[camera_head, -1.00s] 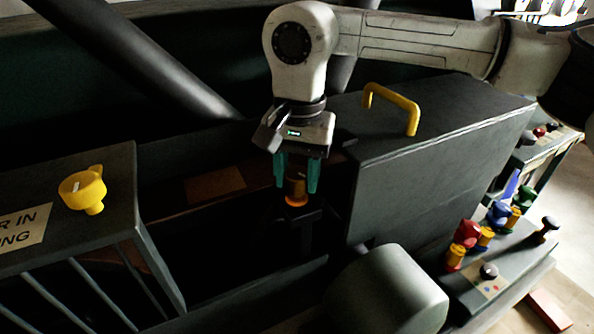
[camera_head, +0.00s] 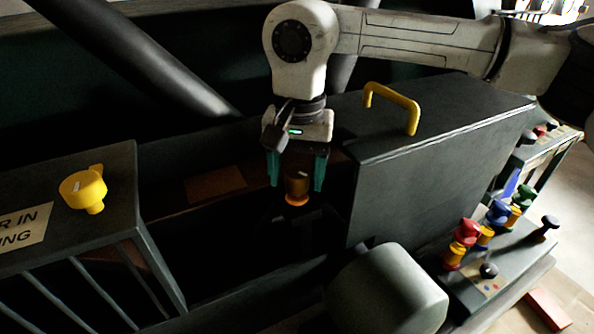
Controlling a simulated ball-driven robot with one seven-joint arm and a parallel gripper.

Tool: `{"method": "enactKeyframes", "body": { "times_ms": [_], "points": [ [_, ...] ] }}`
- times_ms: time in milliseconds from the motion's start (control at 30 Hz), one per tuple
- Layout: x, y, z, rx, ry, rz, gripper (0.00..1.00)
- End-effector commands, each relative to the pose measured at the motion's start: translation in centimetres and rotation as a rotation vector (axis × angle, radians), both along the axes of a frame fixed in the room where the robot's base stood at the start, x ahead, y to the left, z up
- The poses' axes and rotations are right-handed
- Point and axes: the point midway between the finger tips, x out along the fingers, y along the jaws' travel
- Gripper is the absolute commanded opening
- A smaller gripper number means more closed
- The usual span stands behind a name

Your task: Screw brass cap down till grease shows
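The brass cap (camera_head: 297,184) sits upright on a dark post inside the machine's recess. An orange ring (camera_head: 297,200) shows at its lower edge; I cannot tell whether this is grease or part of the fitting. My gripper (camera_head: 297,184) points down over the cap with its two green fingers apart, one on each side. Gaps show between the fingers and the cap, so it is open and not holding it. The post below the cap is mostly lost in shadow.
A dark box cover with a yellow handle (camera_head: 392,108) stands right of the cap. A yellow knob (camera_head: 84,189) sits on the left housing. A grey rounded housing (camera_head: 388,291) is in front. Coloured spools (camera_head: 467,232) stand on a bench at right.

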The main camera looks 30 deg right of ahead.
Motion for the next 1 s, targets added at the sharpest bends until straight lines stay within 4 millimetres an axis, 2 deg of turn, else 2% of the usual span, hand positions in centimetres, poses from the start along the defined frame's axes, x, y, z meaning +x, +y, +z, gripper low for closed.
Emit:
{"method": "enactKeyframes", "body": {
  "times_ms": [367, 467, 800, 1000],
  "points": [
    [0.0, 0.0, 0.4, -0.002, 0.0, 0.0, 0.7],
    [0.0, -0.1, 1.5, -0.003, 0.001, 0.0, 0.7],
    [-0.1, -0.2, 7.9, -0.002, -0.001, -0.001, 0.7],
    [-0.1, -0.2, 10.2, -0.002, 0.0, -0.001, 0.7]
  ]
}}
